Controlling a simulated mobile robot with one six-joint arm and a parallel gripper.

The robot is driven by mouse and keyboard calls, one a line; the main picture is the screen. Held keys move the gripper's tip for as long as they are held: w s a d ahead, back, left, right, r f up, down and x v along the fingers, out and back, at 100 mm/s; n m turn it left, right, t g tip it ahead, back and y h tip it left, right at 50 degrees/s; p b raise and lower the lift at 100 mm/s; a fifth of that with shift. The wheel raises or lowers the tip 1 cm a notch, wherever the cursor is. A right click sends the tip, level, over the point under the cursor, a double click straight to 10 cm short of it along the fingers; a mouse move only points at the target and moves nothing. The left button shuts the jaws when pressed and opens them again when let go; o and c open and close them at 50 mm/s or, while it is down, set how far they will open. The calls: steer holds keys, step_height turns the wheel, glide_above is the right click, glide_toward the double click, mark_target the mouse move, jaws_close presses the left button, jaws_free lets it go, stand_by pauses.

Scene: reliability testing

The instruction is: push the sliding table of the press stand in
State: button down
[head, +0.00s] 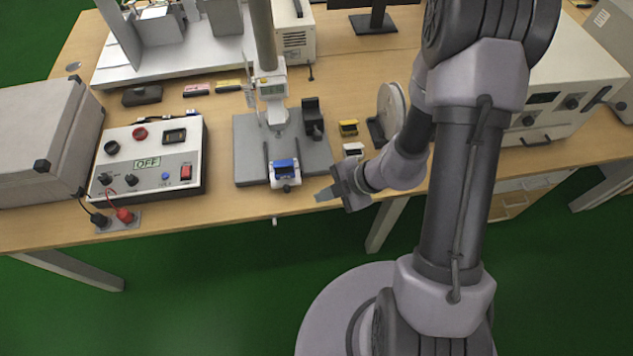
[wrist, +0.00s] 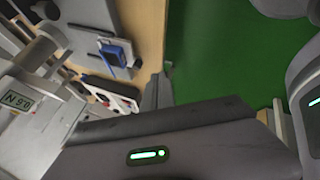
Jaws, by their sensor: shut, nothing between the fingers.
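The press stand has a grey base plate (head: 246,150), a vertical column (head: 262,35) and a gauge (head: 272,90). Its sliding table (head: 285,184), a small white carriage bearing a blue block (head: 285,167), is at the front ends of two dark rails, by the plate's front edge. The blue block also shows in the wrist view (wrist: 116,53), and so does the gauge (wrist: 22,103). My gripper (head: 321,195) is shut and empty. It is to the right of the sliding table near the bench's front edge, apart from it in the head view.
A black fixture (head: 312,118) stands on the plate's right side. A power supply box (head: 150,160) is left. Green floor (head: 190,290) is open in front.

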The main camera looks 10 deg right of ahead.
steer(key=w+a+f+b, duration=0.1)
steer(key=a+f, duration=0.1)
steer(key=w+a+f+b, duration=0.3)
steer(key=w+a+f, duration=0.1)
steer(key=shift+w+f, duration=0.15)
steer(key=shift+f, duration=0.25)
steer(key=shift+w+a, duration=0.15)
steer(key=shift+w, duration=0.2)
steer(key=shift+r, duration=0.15)
